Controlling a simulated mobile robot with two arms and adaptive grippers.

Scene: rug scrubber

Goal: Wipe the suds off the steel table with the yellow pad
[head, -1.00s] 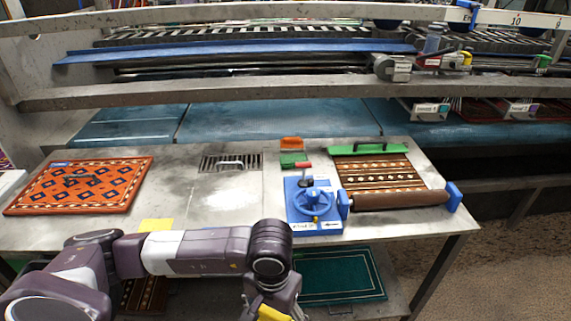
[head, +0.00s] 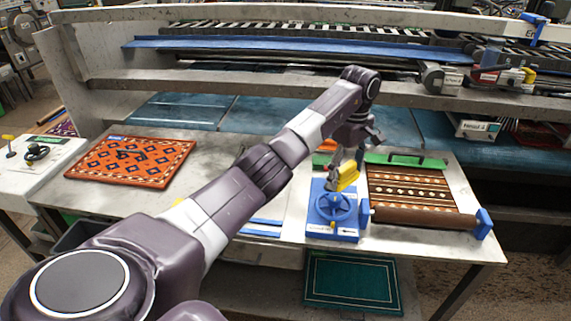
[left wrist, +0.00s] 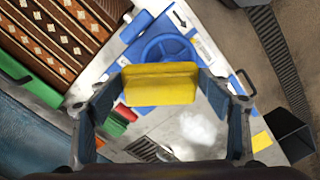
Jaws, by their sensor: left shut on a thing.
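My left gripper (head: 348,172) is shut on the yellow pad (head: 344,179) and holds it above the blue handwheel unit (head: 322,232) in the head view. In the left wrist view the yellow pad (left wrist: 160,84) spans between the two fingers, with the blue handwheel behind it. A white patch of suds (left wrist: 203,132) lies on the steel table, apart from the pad. In the head view my left arm covers that part of the steel table (head: 462,185). My right gripper is not in view.
An orange patterned rug (head: 130,160) lies at the table's left. A brown striped rug (head: 415,190) with a roller and a green brush bar (head: 405,160) lies at the right. A drain grille (left wrist: 143,148) and a black bin (left wrist: 290,135) show in the wrist view.

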